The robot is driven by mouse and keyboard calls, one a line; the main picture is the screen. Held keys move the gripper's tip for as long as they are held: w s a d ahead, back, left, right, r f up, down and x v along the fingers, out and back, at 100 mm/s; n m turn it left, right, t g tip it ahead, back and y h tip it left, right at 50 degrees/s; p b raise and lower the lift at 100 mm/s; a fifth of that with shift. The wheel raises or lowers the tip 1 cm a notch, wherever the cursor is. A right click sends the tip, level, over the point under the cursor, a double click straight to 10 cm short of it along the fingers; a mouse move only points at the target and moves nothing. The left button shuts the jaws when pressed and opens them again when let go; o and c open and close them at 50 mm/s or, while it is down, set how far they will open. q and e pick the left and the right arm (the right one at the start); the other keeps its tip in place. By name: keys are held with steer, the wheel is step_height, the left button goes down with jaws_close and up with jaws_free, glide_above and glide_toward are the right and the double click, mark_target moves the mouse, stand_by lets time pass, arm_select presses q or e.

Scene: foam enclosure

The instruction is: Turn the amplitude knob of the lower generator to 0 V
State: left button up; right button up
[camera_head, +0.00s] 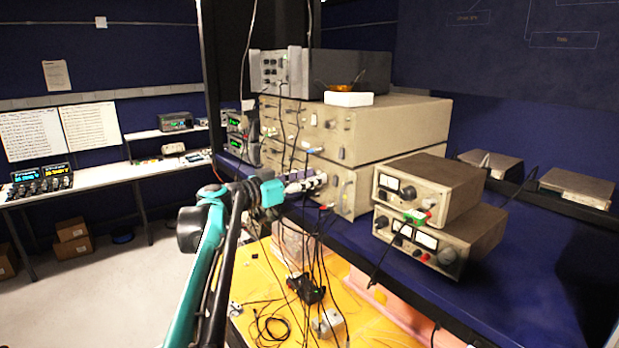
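My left arm (212,250) comes up from the bottom of the picture. Its gripper (312,182) is in front of the stacked beige instruments, and dark cables cross it. I cannot tell whether its fingers are open or shut. Two small units with green displays stand one above the other behind my arm; the lower one (252,154) is partly hidden. At right, a beige meter box (460,178) sits on a lower one (478,232) with a dark front knob (447,256). Labels are too small to read, so I cannot tell which unit is the lower generator. My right gripper is not in view.
Large beige instruments (400,118) are stacked on the blue bench (420,285). A dark box (350,68) and a white block (348,99) are on top. Cables hang over a yellow surface (262,275) below. The floor (110,285) at left is largely clear.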

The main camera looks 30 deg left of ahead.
arm_select(q)
steer(key=shift+w, duration=0.1)
jaws_close()
steer(key=shift+n, duration=0.4)
steer(key=n, duration=0.9)
steer(key=shift+p, duration=0.3)
steer(key=n, duration=0.9)
steer(key=shift+n, duration=0.7)
